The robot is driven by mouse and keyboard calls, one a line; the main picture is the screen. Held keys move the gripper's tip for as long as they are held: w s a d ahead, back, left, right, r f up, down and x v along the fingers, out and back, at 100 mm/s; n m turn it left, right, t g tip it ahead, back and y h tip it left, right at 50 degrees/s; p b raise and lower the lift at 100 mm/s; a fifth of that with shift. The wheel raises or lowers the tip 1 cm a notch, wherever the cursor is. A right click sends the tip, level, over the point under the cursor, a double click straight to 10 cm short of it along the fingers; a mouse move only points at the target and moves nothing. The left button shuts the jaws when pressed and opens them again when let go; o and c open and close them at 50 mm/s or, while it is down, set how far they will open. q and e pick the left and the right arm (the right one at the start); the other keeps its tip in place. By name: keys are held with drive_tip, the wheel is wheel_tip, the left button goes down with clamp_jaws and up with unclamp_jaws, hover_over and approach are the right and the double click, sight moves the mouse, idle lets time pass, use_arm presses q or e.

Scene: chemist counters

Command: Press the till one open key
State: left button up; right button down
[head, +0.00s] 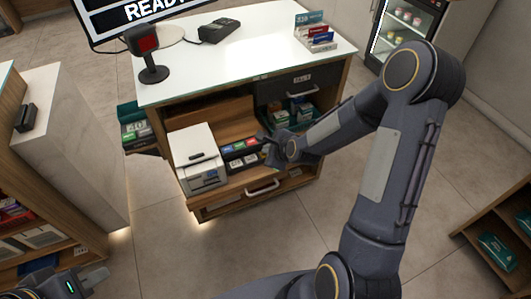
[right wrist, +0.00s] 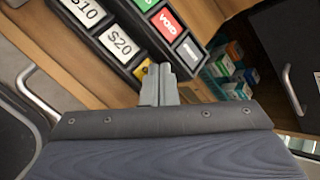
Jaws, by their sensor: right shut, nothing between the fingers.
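The till keypad (head: 240,155) is a dark strip with coloured keys on the shelf under the counter. In the right wrist view the keys (right wrist: 118,42) read $10 and $20, with a red VOID key (right wrist: 167,24), a green key (right wrist: 145,3), a grey key (right wrist: 189,52) and a yellow key (right wrist: 143,70). The yellow key is partly hidden by my right gripper (right wrist: 160,72), which is shut and empty. I cannot tell whether its tips touch it. No key label reading open is legible. In the head view my right gripper (head: 270,150) is at the keypad's right end. My left gripper (head: 95,278) is at the lower left, away from the till.
A white printer-like box (head: 195,148) stands left of the keypad. A drawer with a metal handle (head: 262,186) is below. A dark drawer (head: 285,85) and teal boxes (head: 302,110) are at the right. The white countertop (head: 240,65) overhangs, with a scanner (head: 148,55) on it.

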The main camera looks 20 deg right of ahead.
drive_tip(key=shift+f, duration=0.2)
idle(0.4)
drive_tip(key=shift+r, duration=3.3)
